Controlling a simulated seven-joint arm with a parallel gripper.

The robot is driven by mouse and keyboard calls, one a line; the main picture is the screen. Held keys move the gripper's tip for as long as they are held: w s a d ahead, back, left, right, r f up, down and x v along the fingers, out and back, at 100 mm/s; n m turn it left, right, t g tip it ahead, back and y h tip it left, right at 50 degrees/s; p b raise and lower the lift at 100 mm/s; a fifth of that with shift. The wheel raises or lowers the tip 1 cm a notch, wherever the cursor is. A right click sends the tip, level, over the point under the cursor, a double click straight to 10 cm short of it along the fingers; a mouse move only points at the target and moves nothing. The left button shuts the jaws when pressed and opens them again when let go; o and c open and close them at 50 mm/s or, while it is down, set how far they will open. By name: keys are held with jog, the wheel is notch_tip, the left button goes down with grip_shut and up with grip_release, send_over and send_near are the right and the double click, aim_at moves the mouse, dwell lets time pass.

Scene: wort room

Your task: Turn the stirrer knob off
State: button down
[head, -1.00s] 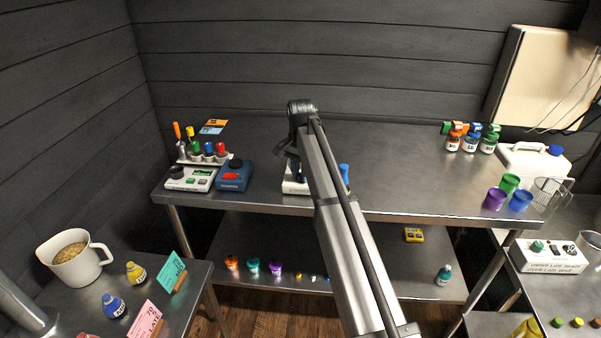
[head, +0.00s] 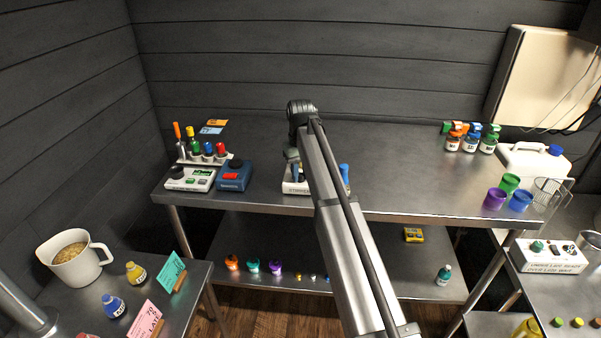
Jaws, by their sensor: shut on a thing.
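The stirrer (head: 297,188) is a small white box with dark lettering on its front, at the front edge of the back steel table in the head view. My arm crosses in front of its right part. My gripper (head: 294,171) points down onto the top of the box at its left part. It is shut on the stirrer knob, which is mostly hidden by the fingers.
A blue upright piece (head: 344,173) stands just right of my arm. A blue device (head: 234,176) and a white device with a dark knob (head: 190,179) stand to the left, before a rack of screwdrivers (head: 203,158).

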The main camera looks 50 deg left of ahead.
aim_at(301, 175)
jog(key=shift+n, duration=1.7)
jog(key=c, duration=0.9)
grip_release()
notch_tip(301, 175, up, 14)
jog(key=shift+f, duration=0.15)
